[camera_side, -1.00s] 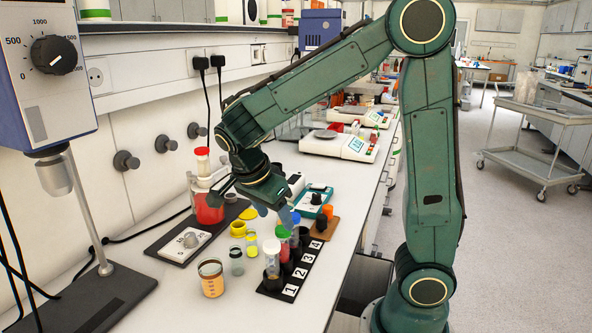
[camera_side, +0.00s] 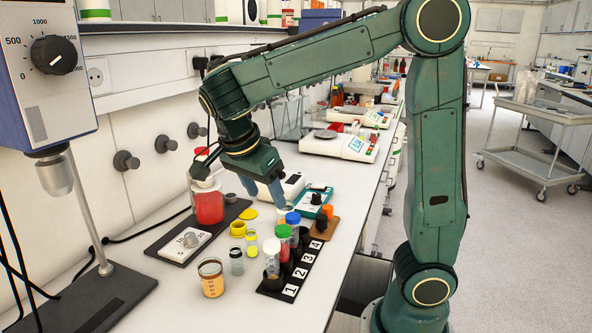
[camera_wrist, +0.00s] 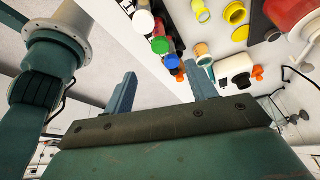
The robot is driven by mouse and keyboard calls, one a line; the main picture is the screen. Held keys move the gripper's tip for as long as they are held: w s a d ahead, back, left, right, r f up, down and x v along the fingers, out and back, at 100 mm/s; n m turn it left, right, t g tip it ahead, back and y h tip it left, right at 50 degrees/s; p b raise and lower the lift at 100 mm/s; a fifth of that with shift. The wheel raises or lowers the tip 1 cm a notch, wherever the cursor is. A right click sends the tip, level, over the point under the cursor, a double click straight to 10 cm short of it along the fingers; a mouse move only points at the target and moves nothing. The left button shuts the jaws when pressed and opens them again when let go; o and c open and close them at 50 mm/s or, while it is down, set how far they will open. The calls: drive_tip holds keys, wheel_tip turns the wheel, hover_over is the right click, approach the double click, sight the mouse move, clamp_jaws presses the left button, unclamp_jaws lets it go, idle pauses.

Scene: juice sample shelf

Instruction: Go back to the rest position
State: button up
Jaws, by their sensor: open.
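My gripper (camera_side: 279,191) hangs above the bench, behind the numbered rack, with its blue-grey fingers pointing down. In the wrist view its two fingers (camera_wrist: 163,92) stand apart with nothing between them. The black rack (camera_side: 291,285) with white number labels holds capped tubes: a white-capped tube (camera_side: 271,256), a green-capped tube (camera_side: 283,238) and a blue-capped tube (camera_side: 293,222). The white (camera_wrist: 143,22), green (camera_wrist: 160,46) and blue (camera_wrist: 172,62) caps also show in the wrist view. The fingertips are apart from the caps in the wrist view.
A red-filled jar (camera_side: 208,206) stands on a dark stirrer plate at left. A beaker (camera_side: 211,279) of orange liquid stands in front. Yellow lids (camera_side: 238,229) and small vials lie between. White balances (camera_side: 338,144) stand farther back. The right floor is open, with a trolley (camera_side: 545,125).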

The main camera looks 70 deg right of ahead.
drive_tip(key=s+a+n+t+y, duration=0.3)
drive_tip(key=s+n+t, duration=0.4)
drive_tip(key=n, duration=1.4)
drive_tip(key=shift+s+r+y, duration=0.45)
drive_tip(key=shift+s+y, duration=0.15)
drive_tip(key=shift+s, duration=2)
drive_tip(key=shift+a, duration=0.1)
